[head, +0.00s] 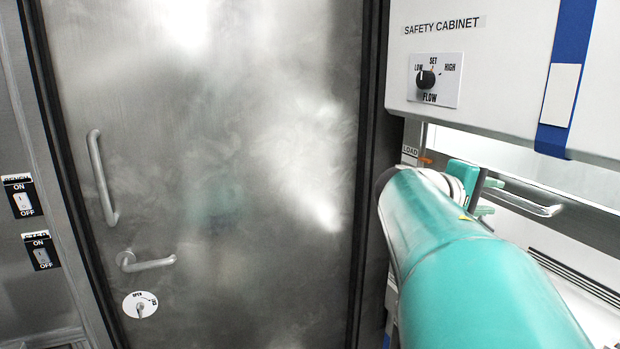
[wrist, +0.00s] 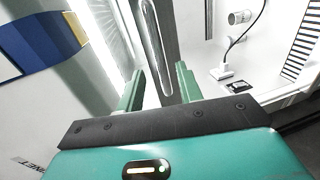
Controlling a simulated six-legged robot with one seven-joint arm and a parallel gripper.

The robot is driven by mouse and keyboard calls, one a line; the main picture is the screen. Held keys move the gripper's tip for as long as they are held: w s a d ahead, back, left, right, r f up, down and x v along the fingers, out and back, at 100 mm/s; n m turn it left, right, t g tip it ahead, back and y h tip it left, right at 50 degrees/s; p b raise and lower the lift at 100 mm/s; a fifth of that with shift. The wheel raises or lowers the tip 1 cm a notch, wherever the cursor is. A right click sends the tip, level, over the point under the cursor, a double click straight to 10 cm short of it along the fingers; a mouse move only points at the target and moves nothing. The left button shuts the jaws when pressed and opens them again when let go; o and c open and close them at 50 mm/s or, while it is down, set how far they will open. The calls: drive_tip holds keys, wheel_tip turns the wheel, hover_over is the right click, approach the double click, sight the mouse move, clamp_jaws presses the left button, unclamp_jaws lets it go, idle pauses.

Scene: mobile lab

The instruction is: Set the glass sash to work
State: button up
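The safety cabinet (head: 480,70) stands at the right of the head view. Its glass sash (head: 575,170) shows as a pale pane below the white header. A metal bar handle (head: 527,205) runs along the sash's lower part. In the wrist view the handle (wrist: 160,40) lies in line with the gap between the fingers. My gripper (wrist: 160,72) is open, with its two green fingers on either side of that line. I cannot tell whether the handle is inside the gap or just beyond the fingertips. In the head view my arm hides most of the gripper (head: 484,190).
A flow knob (head: 426,79) and a blue strip (head: 567,75) are on the cabinet header. A LOAD label (head: 409,152) is beside the opening. A metal door (head: 215,170) with handles fills the left. Two ON/OFF switches (head: 22,200) are on the left wall.

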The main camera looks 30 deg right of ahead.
sight(507, 197)
drive_tip(key=x, duration=0.7)
drive_tip(key=shift+d, duration=0.1)
clamp_jaws()
